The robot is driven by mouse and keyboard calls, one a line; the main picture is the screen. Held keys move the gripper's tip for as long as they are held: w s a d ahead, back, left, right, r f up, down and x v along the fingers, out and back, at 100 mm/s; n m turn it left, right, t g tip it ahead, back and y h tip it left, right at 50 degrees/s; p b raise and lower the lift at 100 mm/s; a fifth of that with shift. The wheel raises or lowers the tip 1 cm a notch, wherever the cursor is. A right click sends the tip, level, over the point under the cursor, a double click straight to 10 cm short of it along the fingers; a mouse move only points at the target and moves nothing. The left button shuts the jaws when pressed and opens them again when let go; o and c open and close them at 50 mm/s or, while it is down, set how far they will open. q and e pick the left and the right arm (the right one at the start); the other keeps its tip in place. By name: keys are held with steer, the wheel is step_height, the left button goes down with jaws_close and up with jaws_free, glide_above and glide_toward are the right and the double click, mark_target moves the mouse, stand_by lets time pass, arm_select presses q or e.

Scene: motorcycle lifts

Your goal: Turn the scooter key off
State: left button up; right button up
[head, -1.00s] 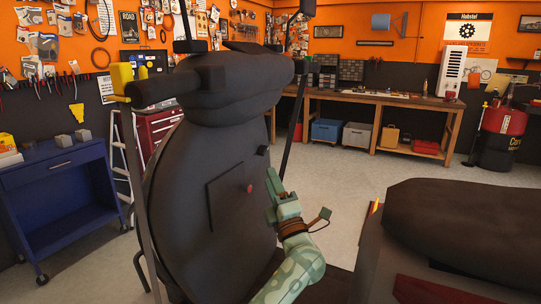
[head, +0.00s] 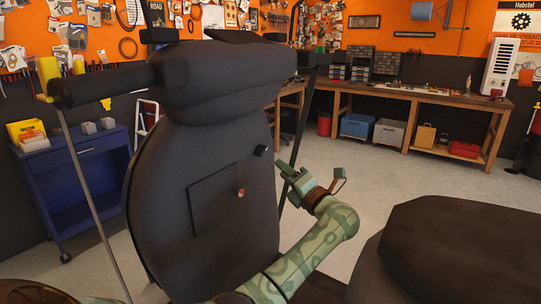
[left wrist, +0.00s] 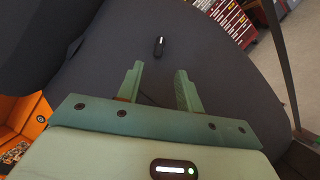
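The dark scooter front (head: 170,190) stands upright at the left of the head view. A small black knob (head: 261,151), which looks like the key, sticks out near its right edge. It also shows in the left wrist view (left wrist: 158,46) as a small dark piece with a pale tip, beyond my fingers. A reddish-brown round knob (head: 241,192) sits on a square panel lower down. My left gripper (head: 283,171) is just right of and below the black knob, apart from it. In the left wrist view my left gripper (left wrist: 159,80) is open and empty. My right gripper is not in view.
The scooter's dark seat (head: 460,245) rises at the lower right. Its handlebar (head: 100,85) reaches left above the front. A blue cart (head: 75,180) stands at the left. A wooden workbench (head: 410,95) runs along the back. Open floor (head: 325,160) lies between.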

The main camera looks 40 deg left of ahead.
mark_target(264, 154)
arm_select(q)
steer(key=x, duration=0.9)
steer(key=shift+a, duration=0.15)
steer(key=shift+b, duration=0.3)
jaws_close()
